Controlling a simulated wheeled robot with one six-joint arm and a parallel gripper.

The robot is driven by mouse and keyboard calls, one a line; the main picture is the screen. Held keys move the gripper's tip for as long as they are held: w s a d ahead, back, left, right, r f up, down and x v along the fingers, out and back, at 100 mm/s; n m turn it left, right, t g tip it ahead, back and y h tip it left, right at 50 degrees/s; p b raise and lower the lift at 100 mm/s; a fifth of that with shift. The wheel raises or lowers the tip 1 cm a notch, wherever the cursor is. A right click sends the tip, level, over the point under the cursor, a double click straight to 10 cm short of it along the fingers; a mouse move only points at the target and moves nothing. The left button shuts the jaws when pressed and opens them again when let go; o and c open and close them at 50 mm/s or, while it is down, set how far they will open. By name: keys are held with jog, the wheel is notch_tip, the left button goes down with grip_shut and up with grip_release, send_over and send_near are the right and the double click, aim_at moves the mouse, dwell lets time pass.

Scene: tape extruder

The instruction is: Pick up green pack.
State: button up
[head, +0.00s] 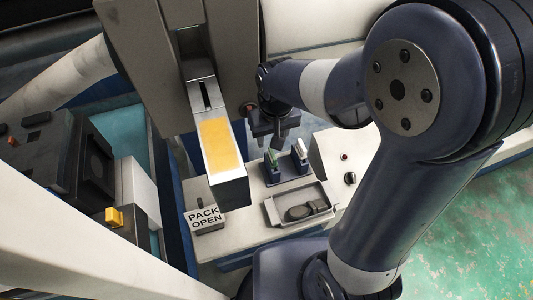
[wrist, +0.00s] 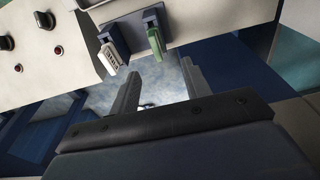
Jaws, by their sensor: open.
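The green pack (head: 272,160) stands upright in a dark holder on the white machine top in the head view. In the wrist view the green pack (wrist: 156,44) is at the top, right of a white pack (wrist: 112,58). My gripper (head: 275,134) is above and close behind the packs in the head view. In the wrist view its two fingers (wrist: 162,83) are apart with nothing between them. The fingertips lie below the green pack in that picture; I cannot tell the exact distance.
The white pack (head: 299,154) stands right beside the green one. A grey tray (head: 275,212) with dark round and square items lies in front. A sign reading PACK OPEN (head: 205,218) and a chute with a yellow-orange panel (head: 220,145) are to the left. Knobs (head: 350,178) are at right.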

aim_at(272, 153)
jog(key=shift+w+d+f, duration=0.1)
jog(key=shift+w+f, duration=0.1)
jog(key=shift+f, duration=1.45)
jog(key=shift+w+f, duration=0.2)
jog(key=shift+f, duration=1.5)
jog(key=shift+w+d+f, duration=0.1)
jog(key=shift+w+f, duration=0.1)
jog(key=shift+f, duration=1.45)
jog(key=shift+c, duration=0.5)
grip_shut()
